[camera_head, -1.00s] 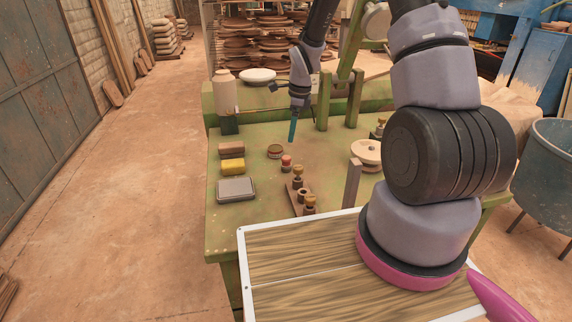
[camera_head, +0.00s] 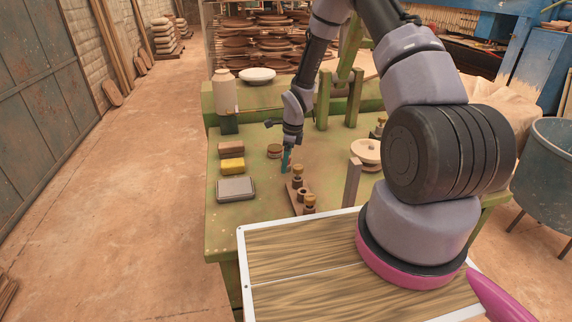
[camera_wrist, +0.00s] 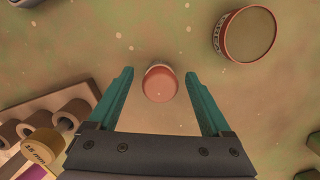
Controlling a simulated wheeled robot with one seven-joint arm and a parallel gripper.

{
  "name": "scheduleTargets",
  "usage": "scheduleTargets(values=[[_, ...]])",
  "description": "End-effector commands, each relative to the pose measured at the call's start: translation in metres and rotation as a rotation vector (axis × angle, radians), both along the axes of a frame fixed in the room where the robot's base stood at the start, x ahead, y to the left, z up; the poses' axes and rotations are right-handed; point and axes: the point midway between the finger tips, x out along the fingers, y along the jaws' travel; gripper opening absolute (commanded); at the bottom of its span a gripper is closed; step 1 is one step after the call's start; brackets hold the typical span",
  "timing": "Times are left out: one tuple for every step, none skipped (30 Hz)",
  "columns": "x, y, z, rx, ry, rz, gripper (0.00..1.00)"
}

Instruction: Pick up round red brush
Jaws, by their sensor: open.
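The round red brush (camera_wrist: 160,84) stands on the green table between the two teal fingers of my gripper (camera_wrist: 160,98) in the wrist view. It shows as a pinkish-red round top with a pale band behind it. The fingers are open, with a gap on each side of the brush, and I see no contact. In the head view my gripper (camera_head: 286,160) points down over the table, and it hides the brush there.
A round labelled tin (camera_wrist: 245,34) stands close by; the head view shows it left of my gripper (camera_head: 274,151). A rack of small cylinders (camera_head: 299,195) stands in front. Brown and yellow blocks (camera_head: 232,166) and a grey box (camera_head: 236,189) lie left.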

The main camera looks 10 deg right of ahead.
Motion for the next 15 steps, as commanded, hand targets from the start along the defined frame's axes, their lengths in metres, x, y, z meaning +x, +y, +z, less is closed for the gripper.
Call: scheduleTargets(values=[[0.0, 0.0009, -0.0053, 0.0, 0.001, 0.0, 0.83], [0.0003, 0.001, -0.0071, 0.0, 0.001, 0.0, 0.83], [0.0007, 0.0012, -0.0085, 0.0, 0.0, 0.0, 0.83], [0.0009, 0.0012, -0.009, 0.0, -0.001, 0.0, 0.83], [0.0011, 0.0013, -0.0093, 0.0, -0.001, 0.0, 0.83], [0.0012, 0.0012, -0.0092, 0.0, -0.001, 0.0, 0.83], [0.0011, 0.0013, -0.0091, 0.0, -0.001, 0.0, 0.83], [0.0011, 0.0013, -0.009, 0.0, -0.001, 0.0, 0.83], [0.001, 0.0012, -0.009, 0.0, -0.001, 0.0, 0.83], [0.0009, 0.0012, -0.009, 0.0, -0.001, 0.0, 0.79], [0.0009, 0.0012, -0.009, 0.0, -0.001, 0.0, 0.68], [0.0009, 0.0012, -0.0089, 0.0, -0.001, 0.0, 0.52], [0.0009, 0.0012, -0.0089, 0.0, -0.001, 0.0, 0.41], [0.0008, 0.0011, -0.0089, 0.0, -0.001, 0.0, 0.29], [0.0008, 0.0011, -0.0089, 0.0, -0.001, 0.0, 0.14]])
